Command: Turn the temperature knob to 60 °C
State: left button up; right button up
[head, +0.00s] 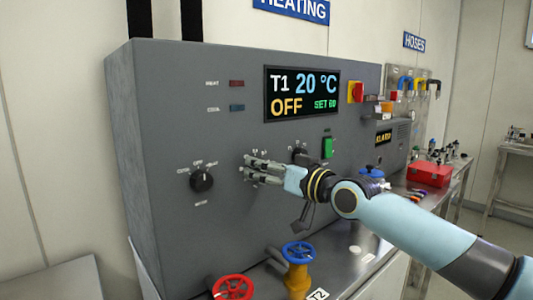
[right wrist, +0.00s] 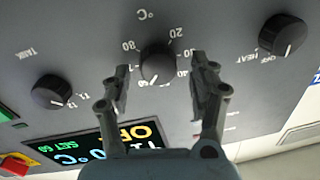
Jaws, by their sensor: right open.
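The temperature knob (right wrist: 158,66) is black and round, with a °C scale around it. It sits between the two fingers of my right gripper (right wrist: 160,78) in the right wrist view, with gaps at both sides. Its white mark points to the lower edge of the picture, near a partly hidden number. In the head view my open right gripper (head: 250,169) reaches the grey panel (head: 155,130) and hides this knob. The display (head: 302,94) reads T1 20 °C, OFF and what looks like SET 60. My left gripper is not in view.
Red (head: 233,287) and blue (head: 298,252) valve wheels stand in front below. A red box (head: 430,174) is on the right.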

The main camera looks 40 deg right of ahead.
aim_at(254, 125)
notch_tip(254, 125, up, 9)
jog(key=shift+r, duration=0.1)
dwell(0.6)
